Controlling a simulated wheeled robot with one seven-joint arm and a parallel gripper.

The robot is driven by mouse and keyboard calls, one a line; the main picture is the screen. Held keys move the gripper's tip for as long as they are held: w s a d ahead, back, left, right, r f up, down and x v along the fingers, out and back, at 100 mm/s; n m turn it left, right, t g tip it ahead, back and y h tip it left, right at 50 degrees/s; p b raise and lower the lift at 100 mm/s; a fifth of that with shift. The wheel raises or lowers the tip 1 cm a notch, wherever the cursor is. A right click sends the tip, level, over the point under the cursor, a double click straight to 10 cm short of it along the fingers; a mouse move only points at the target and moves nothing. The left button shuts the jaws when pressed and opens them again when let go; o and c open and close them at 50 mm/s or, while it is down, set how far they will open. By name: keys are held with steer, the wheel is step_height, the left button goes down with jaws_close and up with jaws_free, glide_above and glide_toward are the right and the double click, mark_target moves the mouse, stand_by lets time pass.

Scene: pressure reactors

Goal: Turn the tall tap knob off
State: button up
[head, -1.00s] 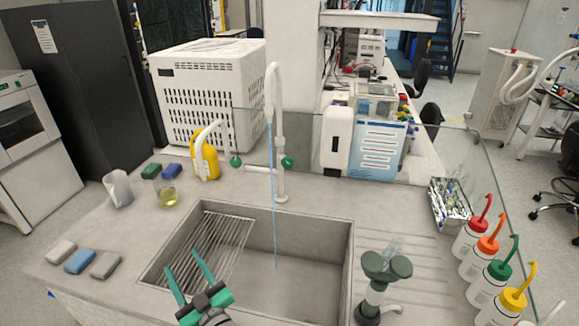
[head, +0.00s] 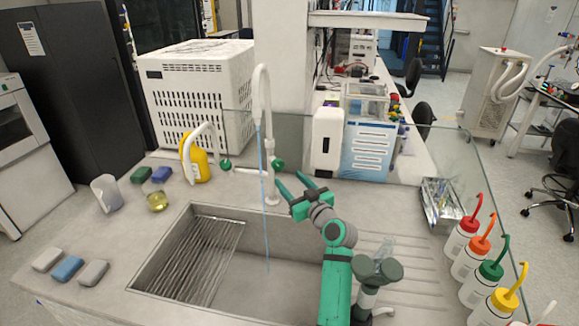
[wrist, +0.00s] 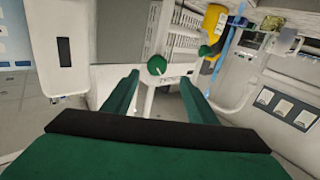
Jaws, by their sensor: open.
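The tall tap (head: 262,105) is a white gooseneck behind the sink, and a thin blue stream of water (head: 265,215) runs from it into the basin. Its green knob (head: 278,164) is on the right side of the tap's base. My gripper (head: 287,178) is open, just in front of and slightly right of this knob. In the wrist view, the knob (wrist: 156,65) appears between the tips of my open gripper (wrist: 159,80), apparently just beyond them. I cannot tell whether they touch.
A shorter white tap (head: 209,140) with a green knob (head: 225,163) stands left. A yellow bottle (head: 196,162) is behind it. A glass screen (head: 300,135) runs behind the taps. A dark green-topped fixture (head: 377,272) stands right of the sink (head: 185,232), near my arm.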

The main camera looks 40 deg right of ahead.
mark_target(279, 167)
steer(key=w, duration=0.3)
steer(key=w+d, duration=0.1)
steer(key=w, duration=0.3)
steer(key=w+d, duration=0.1)
steer(key=w, duration=0.2)
steer(key=shift+w+d+f, duration=0.1)
steer(key=shift+w+d, duration=0.1)
steer(key=c, duration=1.1)
